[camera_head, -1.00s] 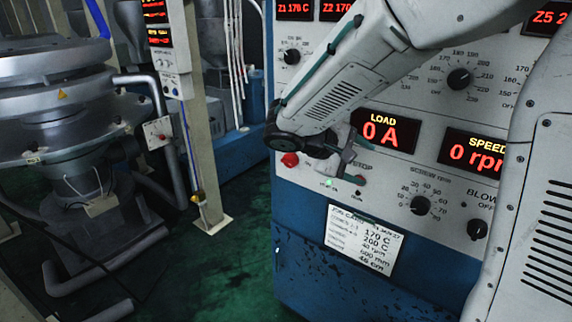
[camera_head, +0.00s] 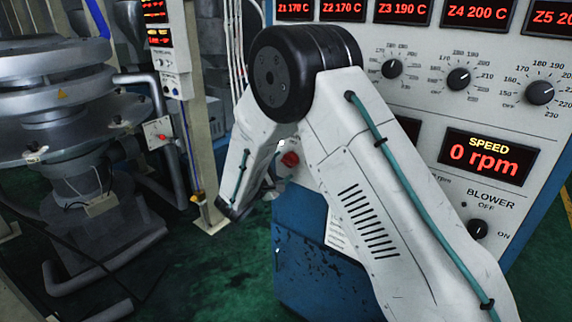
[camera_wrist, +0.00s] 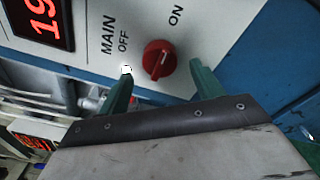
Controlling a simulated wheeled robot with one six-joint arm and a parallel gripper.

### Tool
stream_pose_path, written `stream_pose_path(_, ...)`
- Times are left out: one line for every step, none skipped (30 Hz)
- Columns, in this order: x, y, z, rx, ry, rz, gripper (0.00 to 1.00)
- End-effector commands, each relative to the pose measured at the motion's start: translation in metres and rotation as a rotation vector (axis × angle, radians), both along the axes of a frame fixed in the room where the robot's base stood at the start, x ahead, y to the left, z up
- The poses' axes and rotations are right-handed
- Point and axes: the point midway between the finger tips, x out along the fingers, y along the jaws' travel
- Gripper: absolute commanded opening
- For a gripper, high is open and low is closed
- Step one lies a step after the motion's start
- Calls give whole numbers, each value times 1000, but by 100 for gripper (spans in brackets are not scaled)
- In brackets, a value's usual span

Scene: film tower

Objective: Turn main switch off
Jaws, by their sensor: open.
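The main switch is a red round knob (camera_wrist: 159,60) on the pale panel, under the labels MAIN, OFF and ON in the wrist view. A short light mark shows on its face, tipped toward the ON side; its exact setting is hard to read. In the head view the red knob (camera_head: 289,159) shows just left of my arm. My gripper (camera_wrist: 160,87) is open, its two green fingers on either side of the knob's lower side in the picture. The knob appears beyond the fingers; I cannot tell any contact. In the head view my gripper is mostly hidden by my arm.
A small lamp (camera_wrist: 126,69) glows white beside the knob. The control panel's SPEED display (camera_head: 486,156) reads 0 rpm, and the blower knob (camera_head: 477,229) sits below it. A grey machine (camera_head: 60,110) stands at left, with green floor between.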

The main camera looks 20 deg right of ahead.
Motion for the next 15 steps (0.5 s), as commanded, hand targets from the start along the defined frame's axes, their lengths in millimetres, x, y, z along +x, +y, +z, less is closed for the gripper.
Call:
stream_pose_path(5,-7,0,0,0,-3,66)
stream_pose_path(8,-11,0,0,1,-3,66)
stream_pose_path(11,-15,0,1,1,-3,66)
stream_pose_path(14,-17,0,1,1,-2,66)
stream_pose_path(16,-20,0,0,0,-3,66)
stream_pose_path(18,-23,0,0,1,-3,66)
stream_pose_path(19,-25,0,0,1,-3,66)
stream_pose_path(20,-26,0,0,1,-3,66)
stream_pose_path(21,-27,0,0,1,-3,66)
stream_pose_path(22,-28,0,0,1,-3,66)
stream_pose_path(22,-28,0,0,1,-2,66)
stream_pose_path(22,-28,0,0,1,-2,66)
stream_pose_path(22,-28,0,0,1,-2,66)
stream_pose_path(22,-28,0,0,1,-2,66)
stream_pose_path(22,-28,0,0,1,-2,66)
